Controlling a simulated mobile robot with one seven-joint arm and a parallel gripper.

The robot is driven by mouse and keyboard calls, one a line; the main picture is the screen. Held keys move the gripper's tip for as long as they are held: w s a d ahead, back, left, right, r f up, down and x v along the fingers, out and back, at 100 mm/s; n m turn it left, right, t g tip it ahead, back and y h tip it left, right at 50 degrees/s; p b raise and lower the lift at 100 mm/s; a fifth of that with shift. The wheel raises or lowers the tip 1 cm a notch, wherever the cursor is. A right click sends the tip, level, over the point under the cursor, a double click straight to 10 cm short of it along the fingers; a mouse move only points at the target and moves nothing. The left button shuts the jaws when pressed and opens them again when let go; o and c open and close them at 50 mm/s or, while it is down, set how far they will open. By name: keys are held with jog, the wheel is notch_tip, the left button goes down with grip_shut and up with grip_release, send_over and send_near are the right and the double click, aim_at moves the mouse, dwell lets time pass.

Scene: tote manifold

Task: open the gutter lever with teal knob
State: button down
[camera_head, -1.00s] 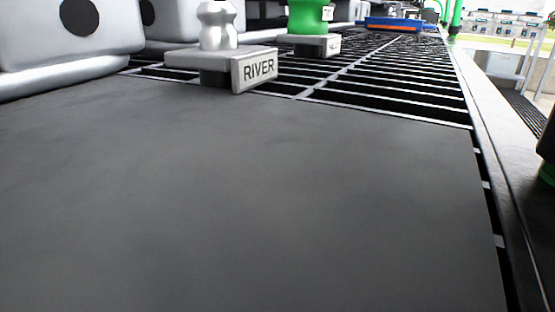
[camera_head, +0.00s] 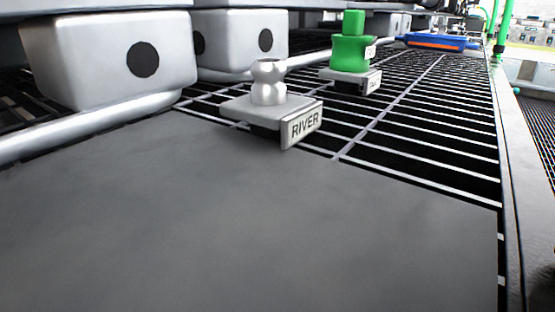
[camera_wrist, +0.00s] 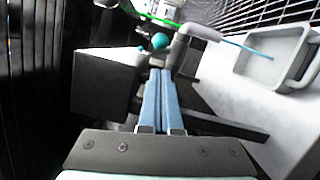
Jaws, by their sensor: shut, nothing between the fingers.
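In the wrist view a round teal knob (camera_wrist: 160,41) sits just beyond the tips of my gripper (camera_wrist: 160,72). A smaller teal bit shows beside it on the left. My gripper's two blue fingers are pressed together, empty, and point at the knob. I cannot tell whether the tips touch anything. The lever's arm and the gutter are not clear in this view. The head view shows neither the teal knob nor my gripper.
A grey tote (camera_wrist: 270,62) lies right of the fingers, and a dark box (camera_wrist: 104,82) lies left.

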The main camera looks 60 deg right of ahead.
jog(key=shift+p+v, duration=0.3)
jog(key=shift+v, duration=1.35)
